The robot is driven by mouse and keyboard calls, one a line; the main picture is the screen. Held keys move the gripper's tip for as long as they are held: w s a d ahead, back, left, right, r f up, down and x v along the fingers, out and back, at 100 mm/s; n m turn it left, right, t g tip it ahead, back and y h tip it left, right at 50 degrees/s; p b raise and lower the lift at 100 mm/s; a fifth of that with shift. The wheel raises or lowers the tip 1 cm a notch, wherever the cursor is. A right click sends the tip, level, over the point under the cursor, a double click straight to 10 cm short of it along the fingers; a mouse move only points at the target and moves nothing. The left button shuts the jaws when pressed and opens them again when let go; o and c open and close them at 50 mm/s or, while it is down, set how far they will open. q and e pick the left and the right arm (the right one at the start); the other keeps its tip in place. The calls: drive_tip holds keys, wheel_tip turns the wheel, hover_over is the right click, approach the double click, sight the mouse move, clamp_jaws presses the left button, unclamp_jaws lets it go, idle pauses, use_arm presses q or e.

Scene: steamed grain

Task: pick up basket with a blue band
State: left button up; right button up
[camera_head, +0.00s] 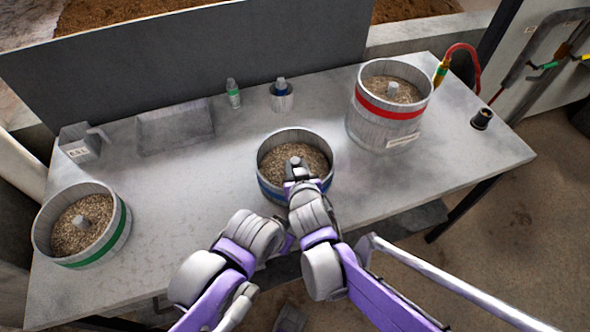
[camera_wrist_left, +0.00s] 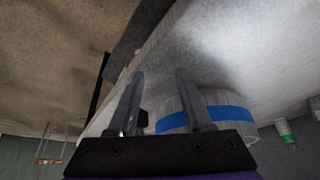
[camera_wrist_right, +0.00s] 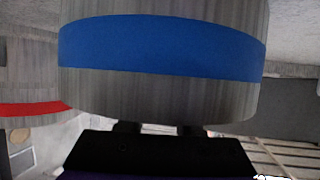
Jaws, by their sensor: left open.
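The basket with a blue band (camera_head: 266,187) stands upright on the grey table, filled with grain. My right gripper (camera_head: 296,168) reaches in over its near rim to the middle of the grain. In the right wrist view the basket's wall and blue band (camera_wrist_right: 160,48) fill the upper part and hide the fingertips, so their grip does not show. My left gripper (camera_wrist_left: 160,95) is open and empty near the table's front edge, close to the basket; the blue band (camera_wrist_left: 230,113) shows beyond its fingers.
A red-banded basket (camera_head: 365,127) stands at the back right and a green-banded basket (camera_head: 115,232) at the front left, both with grain. A small bottle (camera_head: 233,93), a cup (camera_head: 282,102) and a grey tray (camera_head: 175,128) stand at the back. The table's left middle is clear.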

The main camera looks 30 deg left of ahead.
clamp_jaws()
drive_tip(key=shift+r, duration=0.1)
idle(0.9)
